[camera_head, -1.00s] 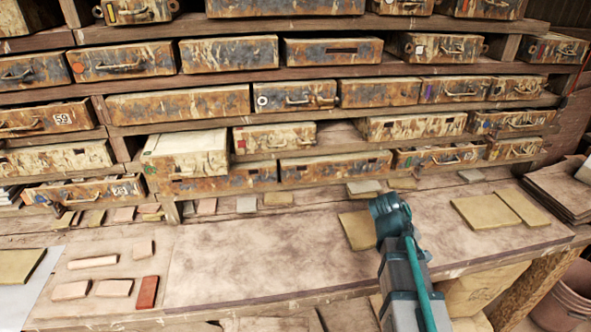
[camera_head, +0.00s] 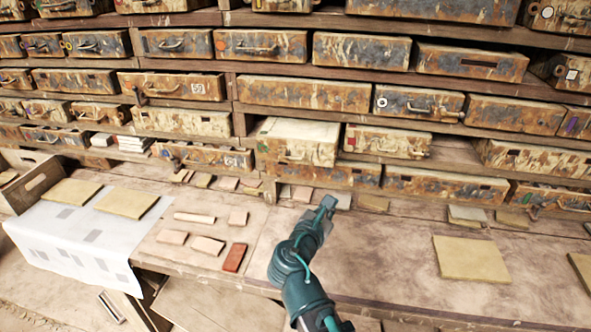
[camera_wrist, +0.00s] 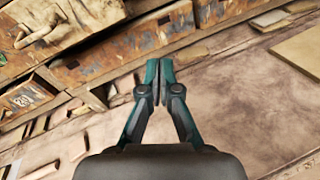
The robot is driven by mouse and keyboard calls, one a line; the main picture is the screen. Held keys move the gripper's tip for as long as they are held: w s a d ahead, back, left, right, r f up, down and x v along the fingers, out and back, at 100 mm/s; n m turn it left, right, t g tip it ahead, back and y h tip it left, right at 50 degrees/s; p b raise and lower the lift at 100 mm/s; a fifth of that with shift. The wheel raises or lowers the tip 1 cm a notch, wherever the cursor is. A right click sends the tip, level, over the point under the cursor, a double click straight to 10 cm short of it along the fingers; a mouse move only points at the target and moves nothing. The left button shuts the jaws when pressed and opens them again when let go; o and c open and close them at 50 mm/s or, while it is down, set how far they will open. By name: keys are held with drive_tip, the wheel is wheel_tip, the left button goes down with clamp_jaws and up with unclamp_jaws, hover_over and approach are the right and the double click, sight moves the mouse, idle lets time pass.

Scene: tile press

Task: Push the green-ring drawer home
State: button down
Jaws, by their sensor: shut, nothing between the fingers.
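One drawer (camera_head: 297,142) in the lower shelf rows stands out past its neighbours, its pale top showing. A small mark at the left of its front looks greenish, but I cannot make out a ring clearly. Its rusty front has a handle. It seems to be the drawer at the upper left of the wrist view (camera_wrist: 62,28). My gripper (camera_head: 328,203) is shut and empty, below and in front of this drawer, over the bench's back part. In the wrist view my gripper's fingertips (camera_wrist: 160,76) are together, apart from the drawer.
Rows of rusty drawers fill the shelves; another drawer (camera_head: 203,156) juts out lower left. Small tiles and a red tile (camera_head: 235,258) lie on the bench left of my arm. A larger tan tile (camera_head: 471,259) lies right. Bare bench (camera_head: 380,250) lies between.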

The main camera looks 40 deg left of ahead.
drive_tip(key=s+a+r+n+y, duration=0.3)
drive_tip(key=s+a+n+y, duration=0.25)
drive_tip(key=s+a, duration=0.2)
drive_tip(key=p, duration=0.4)
approach(297, 163)
drive_tip(key=shift+n+h, duration=0.25)
drive_tip(key=shift+h, duration=0.1)
drive_tip(key=x, duration=0.7)
drive_tip(key=shift+w+a+r, duration=0.1)
drive_tip(key=shift+a, duration=0.05)
drive_tip(key=shift+a, duration=0.1)
